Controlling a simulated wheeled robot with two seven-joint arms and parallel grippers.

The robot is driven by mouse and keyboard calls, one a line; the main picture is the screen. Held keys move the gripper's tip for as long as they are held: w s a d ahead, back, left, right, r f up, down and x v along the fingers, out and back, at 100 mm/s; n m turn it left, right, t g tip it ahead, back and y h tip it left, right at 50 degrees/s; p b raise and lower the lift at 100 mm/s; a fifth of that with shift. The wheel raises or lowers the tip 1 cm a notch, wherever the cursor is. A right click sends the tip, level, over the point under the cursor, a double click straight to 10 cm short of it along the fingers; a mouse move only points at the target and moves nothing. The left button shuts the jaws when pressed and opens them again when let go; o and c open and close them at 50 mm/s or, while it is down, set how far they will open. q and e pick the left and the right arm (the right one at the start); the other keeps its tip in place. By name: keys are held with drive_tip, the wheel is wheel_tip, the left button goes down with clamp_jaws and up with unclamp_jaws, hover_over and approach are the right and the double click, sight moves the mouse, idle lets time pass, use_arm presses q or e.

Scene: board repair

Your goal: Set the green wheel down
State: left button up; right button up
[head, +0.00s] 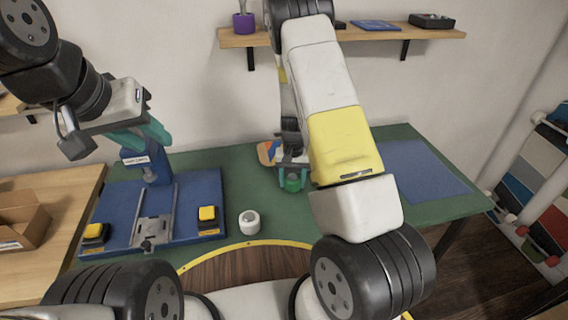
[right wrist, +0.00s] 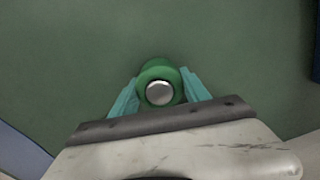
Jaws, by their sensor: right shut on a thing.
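The green wheel (right wrist: 158,68), with a silver centre, sits between the teal fingers of my right gripper (right wrist: 158,95) in the right wrist view. That gripper is shut on it. In the head view, the wheel (head: 292,185) shows low over the green tabletop, left of my right forearm. I cannot tell whether it touches the surface. My left gripper (head: 152,132) has teal fingers and is up at the left, near the blue clamp stand (head: 155,170). Its finger gap is unclear.
A white wheel (head: 249,221) stands on the green table (head: 232,170) beside the blue fixture base (head: 205,190). Two yellow-topped black blocks sit on that base. A blue mat (head: 420,172) lies clear at right.

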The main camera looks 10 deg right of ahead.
drive_tip(key=o, duration=1.5)
drive_tip(key=shift+f, duration=0.1)
drive_tip(key=shift+o, duration=0.2)
